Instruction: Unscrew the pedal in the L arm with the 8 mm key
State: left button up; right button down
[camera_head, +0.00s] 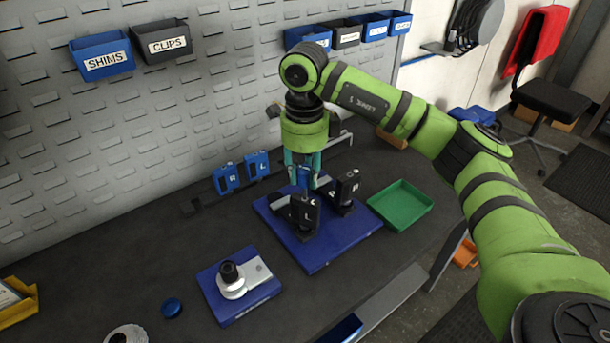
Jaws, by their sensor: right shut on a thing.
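Two black upright blocks stand on a blue base plate (322,250) on the bench. The L arm (304,214) is the nearer left one, and the arm marked R (346,192) stands behind it to the right. My right gripper (303,176) comes down from above, just behind and above the L arm. Its teal fingers are shut on a small blue piece, mostly hidden between them. I cannot tell whether this piece is the 8 mm key, or whether it touches the L arm. The pedal is not clearly distinguishable. My left gripper is not in view.
A green tray (401,206) lies right of the base plate. Blue pieces marked R (226,179) and L (257,165) stand by the pegboard. A blue block with a silver fitting (240,285) and a blue cap (172,307) lie at front left. Bins hang above.

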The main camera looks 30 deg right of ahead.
jog(key=shift+s+a+f, duration=0.1)
jog(key=shift+s+f, duration=0.05)
jog(key=shift+f, duration=0.1)
jog(key=m, duration=0.6)
jog(key=shift+m, duration=0.3)
jog(key=m, duration=0.6)
jog(key=shift+p, duration=0.4)
jog(key=shift+m, duration=0.3)
jog(key=shift+r, duration=0.1)
jog(key=shift+w+r+p, duration=0.2)
jog(key=shift+r+p, duration=0.1)
jog(key=shift+r, duration=0.2)
